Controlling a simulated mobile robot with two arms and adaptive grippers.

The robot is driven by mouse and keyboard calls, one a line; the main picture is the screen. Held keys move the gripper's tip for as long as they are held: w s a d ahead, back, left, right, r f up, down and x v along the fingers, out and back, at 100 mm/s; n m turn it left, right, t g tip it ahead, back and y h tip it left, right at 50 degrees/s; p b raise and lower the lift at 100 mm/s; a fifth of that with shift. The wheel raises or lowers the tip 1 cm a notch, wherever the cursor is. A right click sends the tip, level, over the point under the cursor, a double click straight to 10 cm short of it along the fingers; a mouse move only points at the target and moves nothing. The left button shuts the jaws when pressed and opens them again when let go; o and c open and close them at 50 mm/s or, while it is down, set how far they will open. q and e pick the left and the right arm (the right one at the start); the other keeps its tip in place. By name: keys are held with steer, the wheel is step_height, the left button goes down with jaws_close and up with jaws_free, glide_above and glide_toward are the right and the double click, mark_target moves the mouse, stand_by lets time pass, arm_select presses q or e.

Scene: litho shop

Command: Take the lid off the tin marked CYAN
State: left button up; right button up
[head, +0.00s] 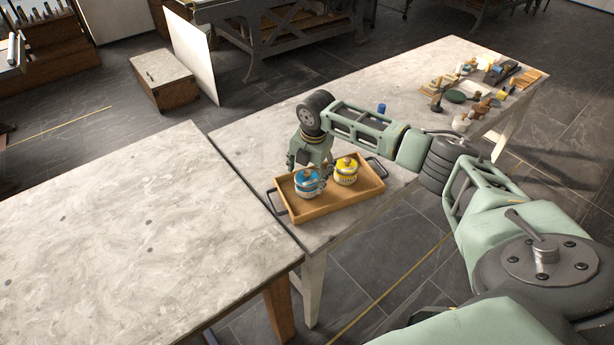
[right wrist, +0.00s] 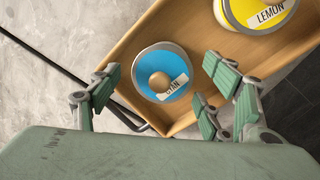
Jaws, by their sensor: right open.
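The tin marked CYAN (head: 308,184) stands upright at the left end of a wooden tray. From above, in the right wrist view, its blue lid (right wrist: 155,63) shows a round wooden knob (right wrist: 160,82) and a white label reading CYAN. My right gripper (right wrist: 163,92) is open, its green-padded fingers spread to either side of the lid and apart from it in the picture. The head view shows that gripper (head: 314,168) over the tray, close to the cyan tin; the exact height gap is unclear. My left gripper is out of view.
A yellow tin marked LEMON (head: 346,172) stands right beside the cyan one. The wooden tray (head: 340,203) has raised walls and dark end handles. A blue cup (head: 381,108) stands behind my arm. Tools and jars crowd the bench's far end; the near-left table (head: 120,240) is bare.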

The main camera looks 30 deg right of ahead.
steer(key=c, duration=0.8)
steer(key=shift+s, duration=0.1)
steer(key=c, duration=0.6)
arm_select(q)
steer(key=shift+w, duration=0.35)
